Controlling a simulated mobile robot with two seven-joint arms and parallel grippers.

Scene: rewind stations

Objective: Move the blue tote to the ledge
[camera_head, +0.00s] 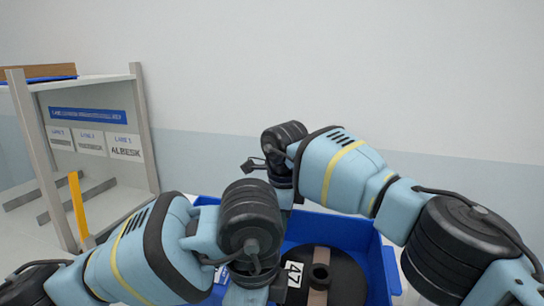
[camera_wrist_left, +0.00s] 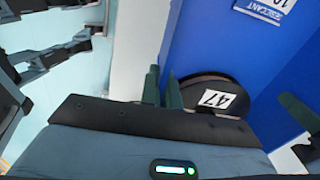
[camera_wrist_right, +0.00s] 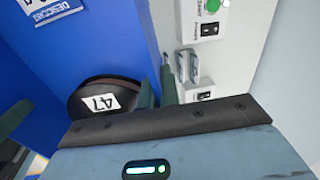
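The blue tote (camera_head: 345,232) stands low in the middle of the head view, partly hidden by my arms. It holds a dark round reel (camera_head: 340,276) with a white "47" label. In the left wrist view, my left gripper (camera_wrist_left: 162,88) has its fingers close together on either side of a wall of the tote (camera_wrist_left: 205,45). In the right wrist view, my right gripper (camera_wrist_right: 157,88) likewise pinches a wall of the tote (camera_wrist_right: 115,35). Both fingertip pairs are hidden in the head view. I cannot tell which surface is the ledge.
A pale shelf rack (camera_head: 143,120) with lane labels and a blue sign stands at the left. A yellow post (camera_head: 78,205) is at its front. A plain wall (camera_head: 430,80) closes the back. A switch box (camera_wrist_right: 203,20) with a green button shows beside the tote in the right wrist view.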

